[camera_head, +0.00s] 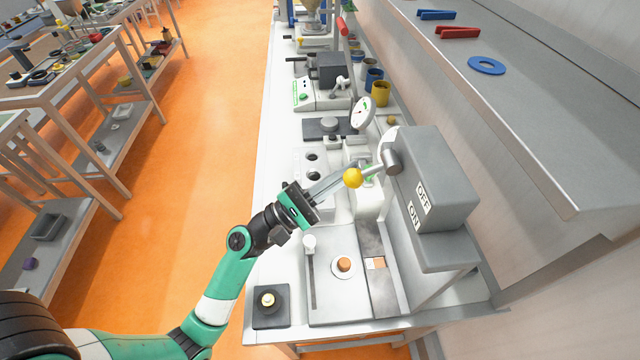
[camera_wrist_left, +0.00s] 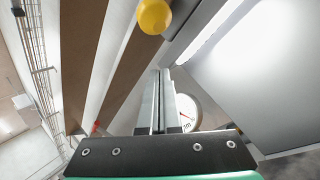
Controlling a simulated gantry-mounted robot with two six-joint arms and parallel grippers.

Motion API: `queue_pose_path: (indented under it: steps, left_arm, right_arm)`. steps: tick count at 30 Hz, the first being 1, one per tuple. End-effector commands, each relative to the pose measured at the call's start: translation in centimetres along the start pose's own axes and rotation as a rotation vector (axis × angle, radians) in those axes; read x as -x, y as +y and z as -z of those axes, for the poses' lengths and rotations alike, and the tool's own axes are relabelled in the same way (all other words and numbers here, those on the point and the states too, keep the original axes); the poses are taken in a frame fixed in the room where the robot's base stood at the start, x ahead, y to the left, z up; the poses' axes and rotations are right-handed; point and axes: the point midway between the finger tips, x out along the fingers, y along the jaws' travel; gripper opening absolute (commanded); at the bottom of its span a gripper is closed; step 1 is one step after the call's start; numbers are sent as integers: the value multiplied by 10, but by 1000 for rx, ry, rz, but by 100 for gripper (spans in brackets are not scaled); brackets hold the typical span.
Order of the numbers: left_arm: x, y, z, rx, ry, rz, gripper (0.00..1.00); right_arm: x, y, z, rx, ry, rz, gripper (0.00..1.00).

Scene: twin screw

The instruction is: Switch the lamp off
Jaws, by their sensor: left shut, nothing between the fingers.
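A grey switch box (camera_head: 432,170) with OFF and ON labels stands at the right of the bench. Its lever ends in a yellow ball (camera_head: 352,178) and points left from a round pivot on the box. The ball also shows at the top of the left wrist view (camera_wrist_left: 154,15), beyond the fingertips. My left gripper (camera_head: 338,180) is shut and empty, its fingers close beside the ball. I cannot tell whether they touch it. In the left wrist view the fingers (camera_wrist_left: 160,75) lie together below the ball. My right gripper is out of view. I cannot make out the lamp for certain.
A round dial gauge (camera_head: 363,112) stands just behind the lever. A grey shelf (camera_head: 500,110) overhangs the bench's right side.

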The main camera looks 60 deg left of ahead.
Motion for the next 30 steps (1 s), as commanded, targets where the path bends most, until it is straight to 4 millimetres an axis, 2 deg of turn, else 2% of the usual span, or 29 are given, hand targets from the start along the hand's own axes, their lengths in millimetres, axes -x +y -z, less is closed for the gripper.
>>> queue_pose_path:
  steps: [1,2,6,9,23,30]
  left_arm:
    - [-12,1,-3,0,-5,2,0]
    - [-12,1,-7,0,-2,1,0]
    - [-2,1,-28,0,0,1,0]
    - [2,0,-35,0,0,1,0]
    - [4,1,-38,-1,2,1,0]
    - [-3,8,-37,-17,32,26,0]
  right_arm:
    - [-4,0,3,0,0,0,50]
    - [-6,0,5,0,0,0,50]
    - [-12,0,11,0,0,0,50]
    - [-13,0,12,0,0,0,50]
    - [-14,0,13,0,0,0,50]
    - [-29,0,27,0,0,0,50]
